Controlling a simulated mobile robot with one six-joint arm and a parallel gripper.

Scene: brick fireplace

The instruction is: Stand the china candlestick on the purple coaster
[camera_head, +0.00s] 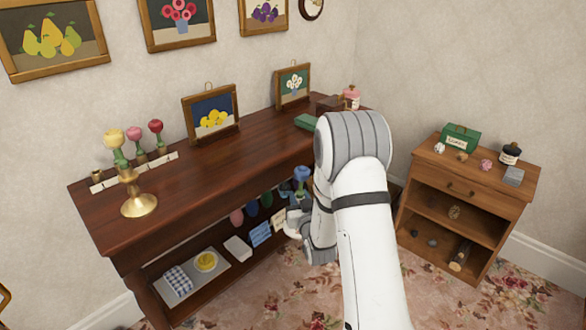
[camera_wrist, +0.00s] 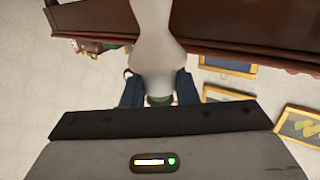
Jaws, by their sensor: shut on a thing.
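My gripper (camera_head: 297,218) is in front of the dark wooden console table, below its top, partly hidden by my arm. It is shut on a pale, waisted piece, likely the china candlestick (camera_wrist: 157,45), which shows large between the fingers in the wrist view. A blue flower-like top (camera_head: 302,174) shows just above the gripper in the head view. The candlestick's base is cut off in the wrist view. I cannot make out a purple coaster for certain; my arm hides part of the table.
A brass candlestick (camera_head: 139,203) stands on the left of the console tabletop (camera_head: 190,175), before a white rack (camera_head: 160,166) with flower-shaped pieces. Framed pictures (camera_head: 211,112) stand behind. The tabletop's middle is clear. The lower shelf holds a tray (camera_head: 205,285). A small cabinet (camera_head: 480,178) stands right.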

